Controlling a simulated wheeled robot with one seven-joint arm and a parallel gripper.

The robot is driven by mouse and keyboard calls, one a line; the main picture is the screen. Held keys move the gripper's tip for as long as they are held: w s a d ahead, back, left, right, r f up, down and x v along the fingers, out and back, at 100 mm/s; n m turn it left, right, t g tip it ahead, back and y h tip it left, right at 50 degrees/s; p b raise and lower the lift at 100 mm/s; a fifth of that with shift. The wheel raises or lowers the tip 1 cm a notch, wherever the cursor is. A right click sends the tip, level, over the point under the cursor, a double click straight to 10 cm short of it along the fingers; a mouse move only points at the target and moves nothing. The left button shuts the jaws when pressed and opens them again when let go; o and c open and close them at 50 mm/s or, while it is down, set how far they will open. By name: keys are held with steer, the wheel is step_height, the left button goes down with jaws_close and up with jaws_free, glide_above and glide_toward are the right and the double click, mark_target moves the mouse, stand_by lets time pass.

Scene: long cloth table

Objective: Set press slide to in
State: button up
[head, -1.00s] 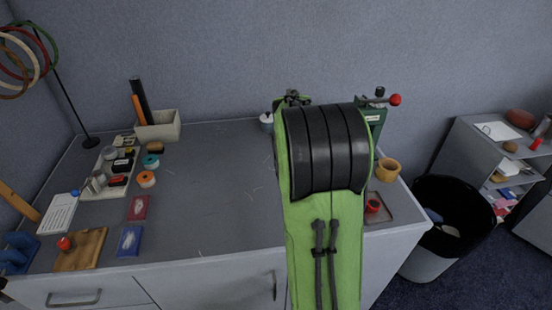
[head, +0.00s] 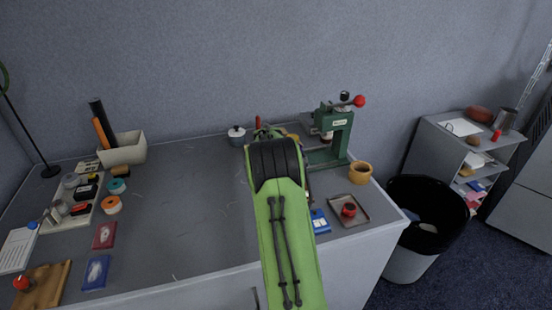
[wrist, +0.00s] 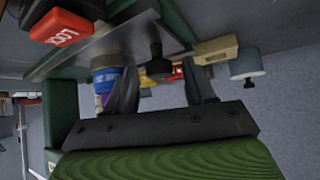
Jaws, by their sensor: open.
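The green press (head: 332,135) stands at the back right of the table, with a red-knobbed lever and a pale plate at its left side. In the wrist view, a flat grey metal plate (wrist: 105,47) crosses between green parts of the press, and a dark knob (wrist: 156,57) shows near its end. This looks like the slide, but I cannot tell how far in it sits. My gripper (wrist: 163,82) is open, its fingers spread on either side below the knob. I see no contact. In the head view my green arm hides the gripper.
A tan cup (head: 360,173) and a tray (head: 363,217) holding a red item are right of my arm. A white lidded pot (head: 236,137) stands behind it. A black bin (head: 428,212) is beside the table. The table's middle left is mostly clear.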

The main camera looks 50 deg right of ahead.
jaws_close()
steer(key=s+d, duration=0.1)
steer(key=d, duration=0.2)
steer(key=s+d+p, duration=0.1)
steer(key=s+d, duration=0.1)
steer(key=d, duration=0.1)
steer(key=s+d, duration=0.2)
steer(key=d, duration=0.1)
steer(key=shift+r+p, duration=0.1)
steer(key=shift+p, duration=0.2)
jaws_free()
steer(key=shift+s+d, duration=0.1)
steer(key=shift+d, duration=0.05)
steer(key=p+v, duration=0.2)
steer(key=v, duration=1.3)
steer(key=shift+a+r, duration=0.2)
steer(key=shift+a, duration=0.05)
steer(key=shift+s, duration=0.15)
